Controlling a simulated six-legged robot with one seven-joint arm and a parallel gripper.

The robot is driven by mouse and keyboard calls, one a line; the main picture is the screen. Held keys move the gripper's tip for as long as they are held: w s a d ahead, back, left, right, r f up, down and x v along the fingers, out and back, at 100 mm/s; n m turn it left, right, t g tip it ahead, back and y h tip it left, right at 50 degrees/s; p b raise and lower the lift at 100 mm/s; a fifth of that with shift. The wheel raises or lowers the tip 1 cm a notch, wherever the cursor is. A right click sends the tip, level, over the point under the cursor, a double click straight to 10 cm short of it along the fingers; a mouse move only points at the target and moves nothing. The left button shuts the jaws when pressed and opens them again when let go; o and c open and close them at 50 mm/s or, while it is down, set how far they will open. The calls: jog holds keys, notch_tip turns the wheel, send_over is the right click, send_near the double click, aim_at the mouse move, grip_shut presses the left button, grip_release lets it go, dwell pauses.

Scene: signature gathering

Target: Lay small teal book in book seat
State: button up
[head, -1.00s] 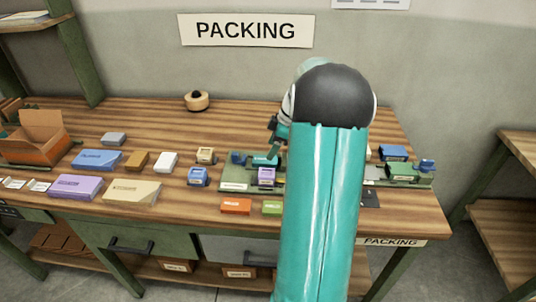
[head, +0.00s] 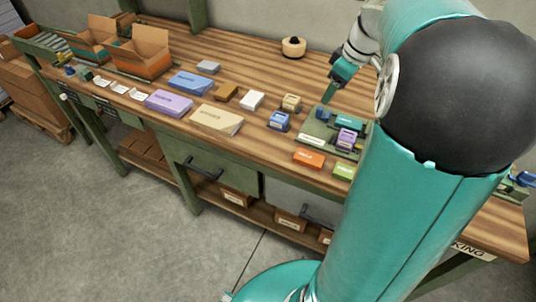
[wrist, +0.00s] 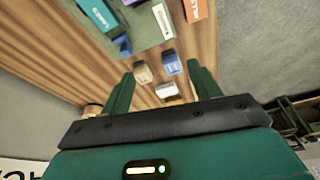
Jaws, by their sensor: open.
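A small teal book (head: 345,121) lies on the green fixture board (head: 312,141), beside a small purple item (head: 346,138). In the wrist view the teal book (wrist: 101,17) is at the upper left, on the green board (wrist: 147,35). My gripper (head: 337,88) is above the table, behind and above the fixture in the head view. In the wrist view its two fingers (wrist: 162,86) are spread with nothing held between them. I cannot tell which spot is the book seat. My arm hides the right side of the board.
A blue stamp-like block (head: 279,121) and a beige one (head: 291,102) stand left of the board. Orange (head: 309,159) and green (head: 344,171) boxes lie in front. Several boxes and open cartons (head: 140,50) stand farther left. The back strip beside the tape roll (head: 293,47) is clear.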

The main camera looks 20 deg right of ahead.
jog(key=s+a+r+m+h, duration=0.1)
jog(key=s+a+r, duration=0.15)
jog(key=a, duration=0.55)
jog(key=s+a+r+m, duration=0.1)
jog(key=s+a+m, duration=0.15)
jog(key=a, duration=0.65)
jog(key=s+a+f+m+t, duration=0.2)
jog(key=s+a, duration=0.7)
jog(key=shift+s+a+t, duration=0.2)
jog(key=shift+s+t, duration=0.1)
jog(key=shift+t, duration=0.1)
jog(key=shift+d+f+m, duration=0.1)
jog(key=shift+d+m, duration=0.05)
jog(key=shift+m, duration=0.1)
